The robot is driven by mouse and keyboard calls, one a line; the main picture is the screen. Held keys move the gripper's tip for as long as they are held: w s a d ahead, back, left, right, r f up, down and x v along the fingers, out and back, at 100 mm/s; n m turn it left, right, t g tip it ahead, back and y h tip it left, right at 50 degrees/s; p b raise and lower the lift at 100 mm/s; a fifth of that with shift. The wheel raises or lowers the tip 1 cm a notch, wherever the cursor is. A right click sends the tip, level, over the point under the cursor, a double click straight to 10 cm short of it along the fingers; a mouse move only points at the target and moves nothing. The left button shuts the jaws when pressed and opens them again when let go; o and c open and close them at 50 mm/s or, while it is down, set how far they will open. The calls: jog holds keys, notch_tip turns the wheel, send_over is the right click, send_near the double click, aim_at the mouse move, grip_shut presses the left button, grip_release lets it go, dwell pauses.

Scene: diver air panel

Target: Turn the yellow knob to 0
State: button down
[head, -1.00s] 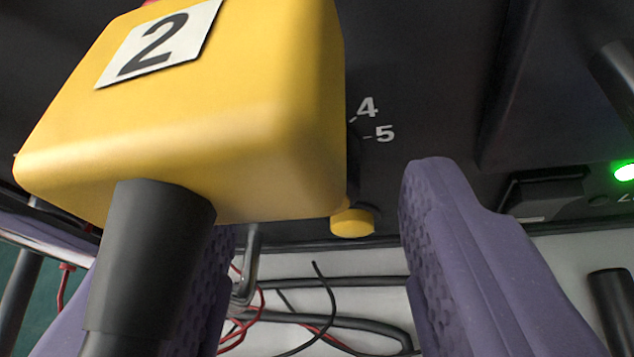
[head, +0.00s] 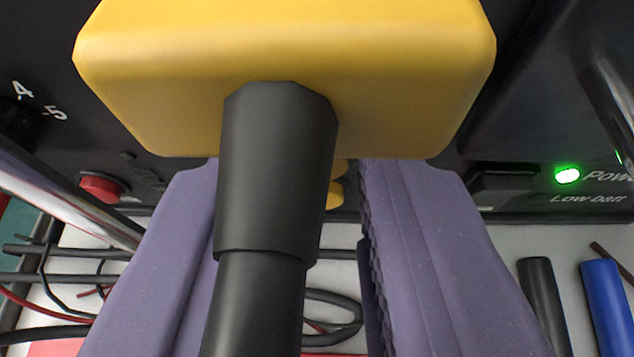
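A small yellow part (head: 335,194), which may be the yellow knob, shows low on the dark panel. It lies between the fingers of my gripper (head: 285,172), close to the right finger, and is mostly hidden by a black cable. I cannot see its pointer or setting, nor tell whether a finger touches it. My gripper's two purple fingers stand apart, one on each side of the cable, with their tips partly covered by a large yellow block. No 0 mark is visible.
The large yellow block (head: 290,60) with its thick black cable (head: 275,180) blocks much of the view. The numbers 4 and 5 (head: 38,100) are at left, above a red button (head: 101,187). A green power light (head: 567,175) glows at right. Loose wires (head: 70,265) lie below.

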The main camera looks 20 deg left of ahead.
jog(key=shift+a+n+h+b, duration=0.2)
jog(key=shift+n+h+b, duration=0.8)
jog(key=shift+n, duration=0.4)
jog(key=shift+t, duration=0.3)
jog(key=c, duration=0.9)
grip_release()
jog(key=shift+s, duration=0.1)
jog(key=shift+p+v, duration=1.4)
jog(key=shift+v, duration=2.45)
jog(key=shift+c, duration=0.2)
